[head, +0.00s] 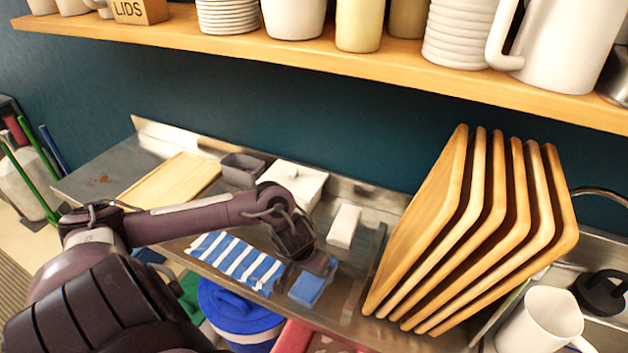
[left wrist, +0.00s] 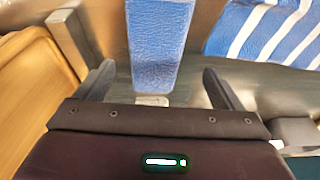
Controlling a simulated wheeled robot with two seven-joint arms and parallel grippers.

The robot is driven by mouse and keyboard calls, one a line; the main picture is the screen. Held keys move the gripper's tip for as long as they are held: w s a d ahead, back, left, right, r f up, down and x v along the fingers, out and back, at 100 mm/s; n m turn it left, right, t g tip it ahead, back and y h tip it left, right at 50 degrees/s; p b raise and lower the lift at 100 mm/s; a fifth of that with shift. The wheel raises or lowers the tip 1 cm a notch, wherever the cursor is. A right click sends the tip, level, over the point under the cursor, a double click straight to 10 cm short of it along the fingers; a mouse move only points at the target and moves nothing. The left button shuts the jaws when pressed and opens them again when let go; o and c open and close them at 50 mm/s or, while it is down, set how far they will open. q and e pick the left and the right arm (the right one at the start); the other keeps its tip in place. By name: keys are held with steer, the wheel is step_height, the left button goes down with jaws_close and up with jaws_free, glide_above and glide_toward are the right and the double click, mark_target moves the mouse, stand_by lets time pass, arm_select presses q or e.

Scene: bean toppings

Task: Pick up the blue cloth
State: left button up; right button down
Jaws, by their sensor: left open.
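A small plain blue cloth (head: 307,290) lies near the front edge of the steel counter, right of a blue-and-white striped cloth (head: 237,262). My left gripper (head: 318,264) is just above the back end of the blue cloth and partly covers it in the head view. In the left wrist view my left gripper (left wrist: 160,84) is open, its two fingers apart on either side of the blue cloth (left wrist: 156,45). Nothing is held between them. The striped cloth (left wrist: 265,32) lies to the right there. My right gripper is not in view.
Wooden trays stand in a row (head: 470,235) close on the right. A white block (head: 344,226), a white lidded box (head: 295,182) and a grey container (head: 243,168) stand behind. A wooden board (head: 172,182) lies left. A loaded shelf (head: 330,60) hangs above.

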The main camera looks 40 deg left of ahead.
arm_select(q)
steer(key=x, duration=0.3)
steer(key=shift+w+d+f, duration=0.15)
steer(key=shift+w, duration=0.05)
steer(key=shift+w+f, duration=0.3)
steer(key=shift+f, duration=0.25)
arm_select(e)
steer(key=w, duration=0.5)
arm_select(q)
steer(key=shift+s, duration=0.1)
steer(key=shift+c, duration=0.7)
steer(key=c, duration=0.5)
steer(key=shift+c, duration=2.2)
steer(key=shift+r, duration=0.6)
step_height(320, 180, up, 10)
steer(key=p, duration=0.1)
step_height(320, 180, up, 9)
steer(key=p, duration=0.3)
glide_above(312, 277)
steer(key=shift+w, duration=0.2)
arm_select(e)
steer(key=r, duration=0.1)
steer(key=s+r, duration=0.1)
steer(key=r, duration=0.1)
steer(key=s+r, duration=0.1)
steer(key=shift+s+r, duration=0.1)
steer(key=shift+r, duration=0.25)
